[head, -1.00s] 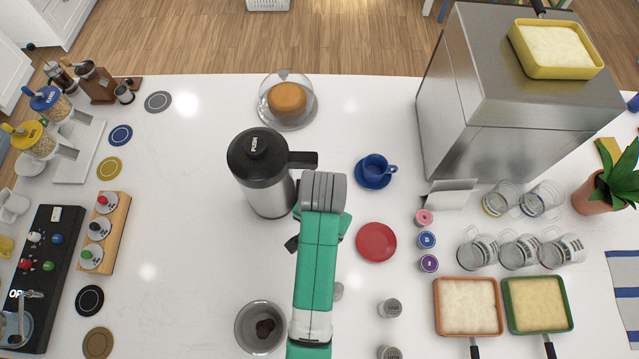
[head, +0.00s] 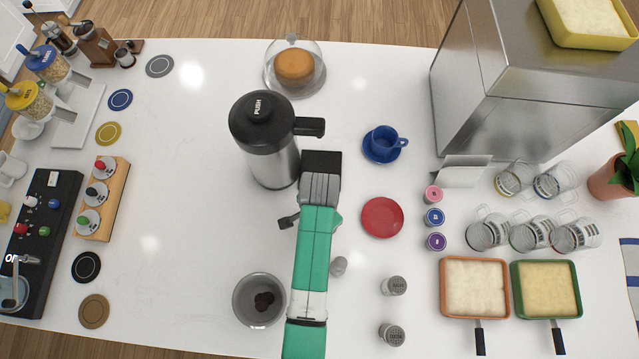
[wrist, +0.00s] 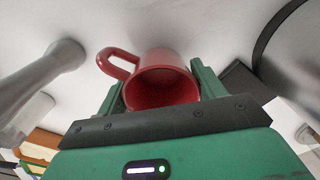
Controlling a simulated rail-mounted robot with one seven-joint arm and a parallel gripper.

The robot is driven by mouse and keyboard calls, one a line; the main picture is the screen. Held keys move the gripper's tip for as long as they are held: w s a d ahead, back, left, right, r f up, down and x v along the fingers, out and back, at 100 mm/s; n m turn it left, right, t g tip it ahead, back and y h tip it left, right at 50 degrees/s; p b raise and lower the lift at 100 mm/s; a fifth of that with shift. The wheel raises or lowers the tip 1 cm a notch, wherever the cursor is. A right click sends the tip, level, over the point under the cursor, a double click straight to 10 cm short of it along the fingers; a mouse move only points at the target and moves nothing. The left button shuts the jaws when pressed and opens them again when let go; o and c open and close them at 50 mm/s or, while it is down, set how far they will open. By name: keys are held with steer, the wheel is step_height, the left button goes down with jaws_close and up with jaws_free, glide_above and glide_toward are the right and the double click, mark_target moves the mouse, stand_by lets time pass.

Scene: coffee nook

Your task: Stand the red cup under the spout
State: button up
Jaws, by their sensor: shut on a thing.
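The red cup (wrist: 165,78) shows in the wrist view between the green fingers of my gripper (wrist: 160,84), which is shut on it. Its open mouth faces the wrist camera and its handle sticks out to the upper left. In the head view my arm hides the cup. The steel push-top pot (head: 272,155) stands left of my arm's end, with its black spout (head: 309,127) pointing right. My arm's end is just below the spout in the picture. I cannot tell whether the cup stands on the counter or is directly under the spout.
A red saucer (head: 382,217) lies right of my arm. A blue cup (head: 384,142) on a saucer stands behind it. A grey bowl (head: 259,300) is at front left, and small shakers (head: 393,286) are at front right.

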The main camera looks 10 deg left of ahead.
steer(key=shift+f, duration=0.6)
steer(key=shift+f, duration=0.15)
steer(key=o, duration=1.1)
step_height(320, 180, up, 12)
steer(key=shift+r+p, duration=0.2)
steer(key=shift+p, duration=0.2)
